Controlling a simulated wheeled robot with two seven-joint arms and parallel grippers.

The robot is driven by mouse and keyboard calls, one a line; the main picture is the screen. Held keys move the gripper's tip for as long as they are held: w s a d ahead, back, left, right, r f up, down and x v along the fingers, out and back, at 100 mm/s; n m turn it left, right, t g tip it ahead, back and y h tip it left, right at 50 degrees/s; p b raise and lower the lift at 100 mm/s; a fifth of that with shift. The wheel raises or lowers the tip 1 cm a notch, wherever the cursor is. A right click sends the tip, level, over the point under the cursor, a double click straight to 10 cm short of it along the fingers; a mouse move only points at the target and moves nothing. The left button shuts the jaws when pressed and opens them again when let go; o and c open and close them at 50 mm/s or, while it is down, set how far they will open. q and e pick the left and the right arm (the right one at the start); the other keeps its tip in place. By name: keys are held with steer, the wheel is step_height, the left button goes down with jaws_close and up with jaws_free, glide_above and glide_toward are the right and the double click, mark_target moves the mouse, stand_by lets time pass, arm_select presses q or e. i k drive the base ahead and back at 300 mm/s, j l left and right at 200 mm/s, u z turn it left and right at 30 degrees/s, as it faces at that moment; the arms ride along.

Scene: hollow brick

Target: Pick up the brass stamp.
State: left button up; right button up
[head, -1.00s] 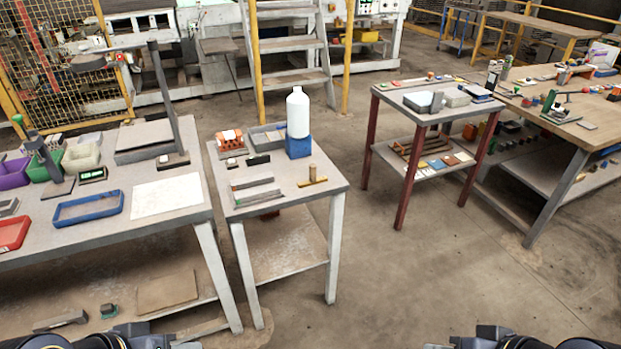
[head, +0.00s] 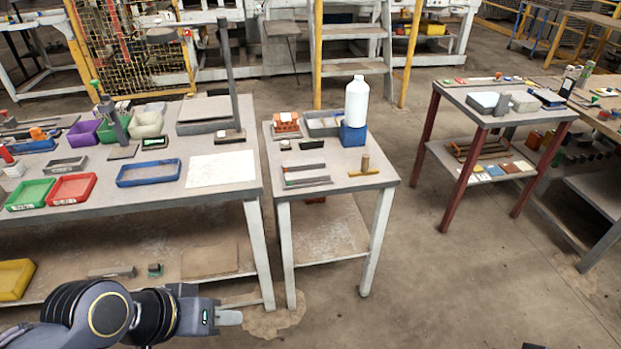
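What looks like the brass stamp (head: 365,164), a short upright brownish-gold post on a flat yellow bar, stands near the front right of the small middle table (head: 335,192). My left gripper (head: 231,317) is at the bottom left, low and in front of the tables, well short of the stamp and touching nothing. Its fingers point right and show as one pale block, so I cannot tell whether a gap lies between them. Of my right arm only a dark sliver shows at the bottom edge; its gripper is out of view.
Around the stamp stand a white bottle (head: 356,103) on a blue block (head: 353,135), an orange hollow brick (head: 286,123), a grey tray (head: 323,124) and grey bars (head: 304,168). A long workbench (head: 225,201) is at left. Open floor (head: 440,270) lies right of the middle table.

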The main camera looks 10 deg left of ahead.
mark_target(364, 171)
steer(key=i+l+u, duration=0.1)
steer(key=i+l, duration=0.15)
steer(key=i+l+u, duration=0.25)
steer(key=i+l, duration=0.25)
steer(key=l, duration=0.15)
steer(key=i+l+u, duration=0.1)
steer(key=i+l, duration=0.15)
steer(key=i+l+u, duration=0.1)
steer(key=l, duration=0.35)
steer(key=i+l+u, duration=0.15)
steer(key=i+l, duration=0.15)
steer(key=i+l+u, duration=0.1)
steer(key=l, duration=0.35)
steer(key=i+l+u, duration=0.1)
steer(key=i+l, duration=0.15)
steer(key=l, duration=0.2)
